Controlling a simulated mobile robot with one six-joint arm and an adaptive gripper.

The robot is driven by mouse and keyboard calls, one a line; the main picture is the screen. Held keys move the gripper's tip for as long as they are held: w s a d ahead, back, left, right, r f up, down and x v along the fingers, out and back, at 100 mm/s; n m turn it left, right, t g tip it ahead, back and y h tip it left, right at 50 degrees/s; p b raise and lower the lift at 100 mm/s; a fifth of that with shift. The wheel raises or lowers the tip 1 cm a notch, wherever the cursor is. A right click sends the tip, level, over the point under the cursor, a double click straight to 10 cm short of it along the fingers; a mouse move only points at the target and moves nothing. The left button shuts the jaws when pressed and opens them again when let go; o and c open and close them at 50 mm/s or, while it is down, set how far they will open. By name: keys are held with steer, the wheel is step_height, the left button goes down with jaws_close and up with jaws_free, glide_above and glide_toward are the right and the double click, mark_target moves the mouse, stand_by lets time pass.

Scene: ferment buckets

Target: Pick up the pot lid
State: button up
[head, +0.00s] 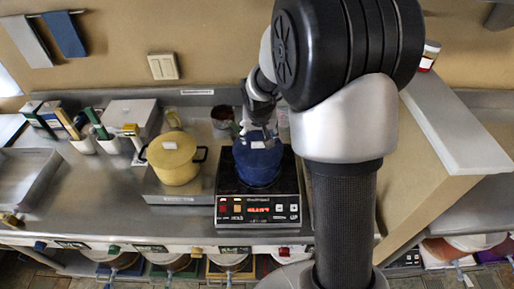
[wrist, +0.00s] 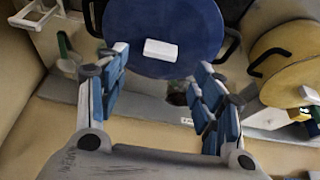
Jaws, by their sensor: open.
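A blue pot with a round blue lid (head: 258,168) stands on the black electric hob at the centre of the head view. In the wrist view the blue lid (wrist: 165,22) fills the top middle, with a white block handle (wrist: 161,50) on it. My gripper (head: 259,130) is above the back part of this lid. In the wrist view my gripper (wrist: 161,61) is open, its blue-padded fingers either side of the white handle. I cannot tell whether they touch the lid. A yellow pot with a yellow lid (head: 171,150) stands to the left.
The hob (head: 258,211) has a lit red display. White holders with green and wooden-handled tools (head: 107,143) and a steel tray (head: 25,177) stand at the left. A brown container (head: 222,114) is behind the blue pot. A partition (head: 455,125) rises at the right.

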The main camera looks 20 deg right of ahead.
mark_target(258, 143)
steer(key=x, duration=0.5)
steer(key=shift+f, duration=0.45)
steer(key=shift+c, duration=0.4)
steer(key=c, duration=1.1)
